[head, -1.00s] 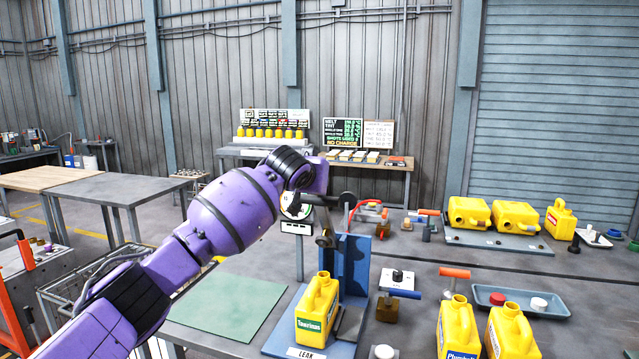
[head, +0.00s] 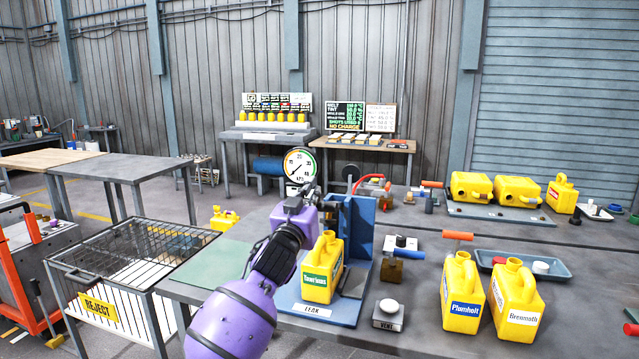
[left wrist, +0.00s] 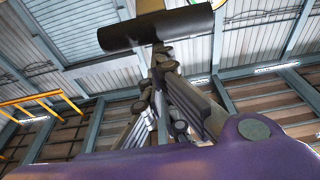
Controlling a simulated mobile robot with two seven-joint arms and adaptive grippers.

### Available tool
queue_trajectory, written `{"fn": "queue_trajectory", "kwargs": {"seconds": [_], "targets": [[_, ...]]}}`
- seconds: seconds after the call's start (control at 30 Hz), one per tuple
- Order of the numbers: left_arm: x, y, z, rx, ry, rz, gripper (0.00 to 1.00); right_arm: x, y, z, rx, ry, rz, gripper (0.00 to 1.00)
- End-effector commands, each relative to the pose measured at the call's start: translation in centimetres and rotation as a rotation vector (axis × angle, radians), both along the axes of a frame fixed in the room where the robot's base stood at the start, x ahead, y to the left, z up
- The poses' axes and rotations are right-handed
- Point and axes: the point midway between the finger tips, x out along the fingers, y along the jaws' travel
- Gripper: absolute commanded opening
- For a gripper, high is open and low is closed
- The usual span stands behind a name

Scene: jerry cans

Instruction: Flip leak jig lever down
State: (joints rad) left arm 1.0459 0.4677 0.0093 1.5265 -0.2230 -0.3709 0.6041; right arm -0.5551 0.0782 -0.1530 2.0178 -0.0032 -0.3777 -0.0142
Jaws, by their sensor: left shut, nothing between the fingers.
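The leak jig (head: 362,225) is a blue upright stand on a base marked LEAK, at the middle of the bench. A yellow can with a green label (head: 322,268) stands upright on it. In the left wrist view the lever shows as a dark crossbar on a tan stem (left wrist: 155,28). My left gripper is shut and empty; its fingertips (left wrist: 160,52) appear just below the crossbar, and I cannot tell whether they touch it. In the head view my purple wrist is at the jig's upper left, and the fingers are mostly hidden.
A round gauge (head: 300,165) stands behind my wrist. Yellow cans stand at right (head: 462,292) (head: 516,300), near a grey tray (head: 530,268). A white-topped VENT block (head: 389,314) sits right of the jig. A wire REJECT bin (head: 130,262) is at left; a green mat (head: 205,272) lies beside it.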

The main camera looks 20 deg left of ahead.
Motion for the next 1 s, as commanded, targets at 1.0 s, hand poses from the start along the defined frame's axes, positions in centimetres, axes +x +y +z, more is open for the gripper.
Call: {"fn": "queue_trajectory", "kwargs": {"seconds": [1.0], "targets": [[-2.5, 0.1, -11.3, -0.005, -0.081, 0.003, 0.00, -0.5, 0.6, -4.8, 0.006, 0.029, 0.008, 0.40]]}}
